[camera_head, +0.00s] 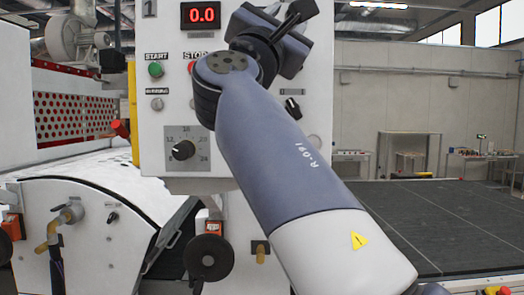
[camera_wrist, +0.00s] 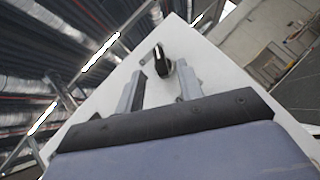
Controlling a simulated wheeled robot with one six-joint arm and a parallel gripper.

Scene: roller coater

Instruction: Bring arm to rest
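My gripper (camera_wrist: 160,84) shows in the wrist view with its two grey fingers apart and nothing held between them. A black rotary knob (camera_wrist: 162,68) with a white mark appears just past the fingertips, on a white panel face. Gaps show on both sides of the knob; its depth from the fingers is hard to tell. In the head view my arm reaches up across the white control panel (camera_head: 233,152), with the wrist near its upper right. A black switch (camera_head: 292,107) sits on the panel right of my arm.
The panel carries a red display (camera_head: 201,15) reading 0.0, a green START button (camera_head: 155,69) and a dial (camera_head: 183,150), left of my arm. The roller machine (camera_head: 90,210) with a handwheel (camera_head: 209,257) stands below and left. A dark conveyor bed (camera_head: 445,215) lies right.

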